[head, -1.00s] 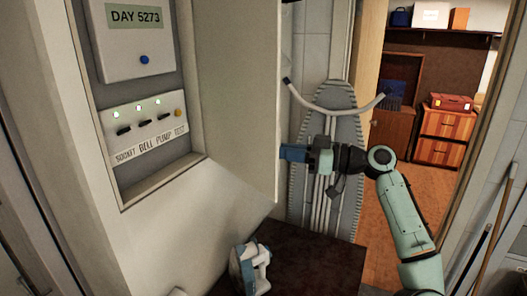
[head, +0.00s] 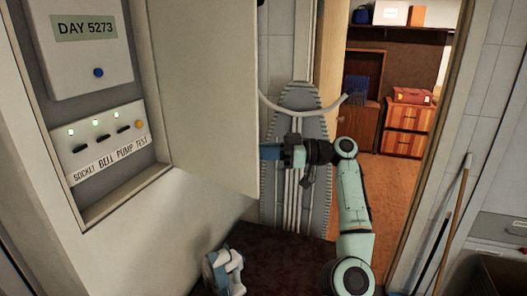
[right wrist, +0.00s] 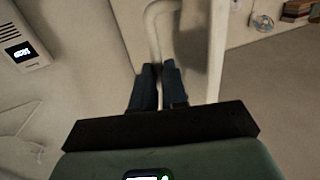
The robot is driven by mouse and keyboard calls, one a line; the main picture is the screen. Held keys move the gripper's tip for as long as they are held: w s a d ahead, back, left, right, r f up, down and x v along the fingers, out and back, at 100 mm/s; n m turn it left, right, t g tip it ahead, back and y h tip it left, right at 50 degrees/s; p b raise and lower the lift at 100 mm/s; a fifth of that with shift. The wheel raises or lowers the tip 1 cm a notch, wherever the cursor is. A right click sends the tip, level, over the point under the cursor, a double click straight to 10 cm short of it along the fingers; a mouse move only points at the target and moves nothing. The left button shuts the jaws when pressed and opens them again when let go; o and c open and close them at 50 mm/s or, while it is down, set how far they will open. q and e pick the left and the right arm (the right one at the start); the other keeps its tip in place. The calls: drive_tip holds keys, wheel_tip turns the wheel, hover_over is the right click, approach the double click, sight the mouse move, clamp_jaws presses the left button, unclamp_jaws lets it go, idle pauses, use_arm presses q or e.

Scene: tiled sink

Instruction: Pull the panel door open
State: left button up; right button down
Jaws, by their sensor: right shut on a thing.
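The panel door (head: 205,90) is a tall cream door. It stands swung out to the right of the wall recess, and the control panel (head: 105,150) inside is exposed. My right gripper (head: 272,152) is at the door's free edge, on its far side. In the right wrist view its blue fingers (right wrist: 157,82) are closed around a pale curved handle (right wrist: 153,35) beside the door edge (right wrist: 216,50). In the head view the handle is hidden behind the door. My left gripper does not show.
A blue and white iron (head: 225,270) stands on a dark brown surface (head: 275,262) below the door. A grey ironing board (head: 300,105) hangs behind my gripper. A doorway to the right opens onto clear wooden floor (head: 393,195). Broom handles (head: 447,230) lean at the far right.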

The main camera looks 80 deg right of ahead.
drive_tip(key=shift+w+a, duration=0.1)
drive_tip(key=shift+w, duration=0.3)
drive_tip(key=c, duration=1.2)
unclamp_jaws()
drive_tip(key=shift+w, duration=0.25)
drive_tip(key=shift+o, duration=0.2)
drive_tip(key=shift+w, duration=0.3)
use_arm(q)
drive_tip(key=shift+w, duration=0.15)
use_arm(e)
drive_tip(key=shift+s, duration=0.4)
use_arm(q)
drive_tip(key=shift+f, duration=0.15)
use_arm(e)
drive_tip(key=shift+w+f, duration=0.1)
